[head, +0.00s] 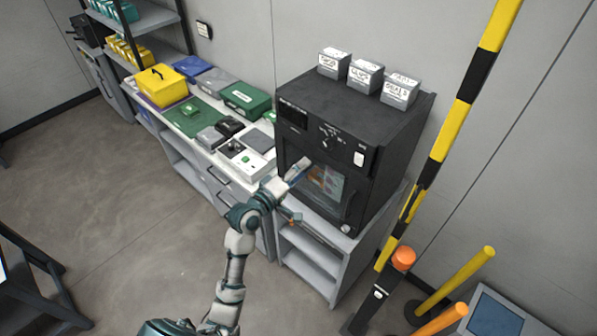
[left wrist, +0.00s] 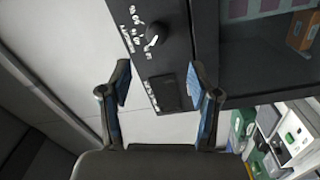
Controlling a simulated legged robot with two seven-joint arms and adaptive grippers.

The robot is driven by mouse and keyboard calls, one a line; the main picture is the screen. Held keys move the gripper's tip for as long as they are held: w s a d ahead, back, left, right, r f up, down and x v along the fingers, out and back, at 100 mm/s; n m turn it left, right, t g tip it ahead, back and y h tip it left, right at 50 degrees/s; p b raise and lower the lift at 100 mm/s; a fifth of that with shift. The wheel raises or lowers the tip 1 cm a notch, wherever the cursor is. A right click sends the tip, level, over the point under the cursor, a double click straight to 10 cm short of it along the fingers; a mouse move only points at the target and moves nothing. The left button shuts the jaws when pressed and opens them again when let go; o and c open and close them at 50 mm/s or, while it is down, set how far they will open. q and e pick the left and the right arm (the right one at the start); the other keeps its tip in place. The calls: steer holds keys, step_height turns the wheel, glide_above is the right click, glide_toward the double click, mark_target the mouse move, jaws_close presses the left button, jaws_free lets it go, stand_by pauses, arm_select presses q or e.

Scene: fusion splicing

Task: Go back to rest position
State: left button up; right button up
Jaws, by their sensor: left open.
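My left gripper (head: 297,172) is in front of the black oven-like machine (head: 370,112) in the head view. Its arm reaches up from the bottom of the picture. In the left wrist view the gripper (left wrist: 158,82) is open, its two blue-padded fingers apart with nothing between them. Beyond the fingers is the machine's dark control panel, with a round knob (left wrist: 155,34) and a dark rectangular switch (left wrist: 165,92). I cannot tell whether a fingertip touches the machine. My right gripper is not in view.
The machine stands on a grey cabinet (head: 310,262) with three small labelled boxes on top. Left of it is a workbench with a green mat (head: 187,122), cases and a yellow box (head: 162,85). A yellow-black striped pole (head: 462,115) rises on the right. Open floor (head: 130,215) lies to the left.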

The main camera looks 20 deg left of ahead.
arm_select(q)
steer(key=shift+s+a, duration=0.2)
steer(key=shift+s, duration=0.15)
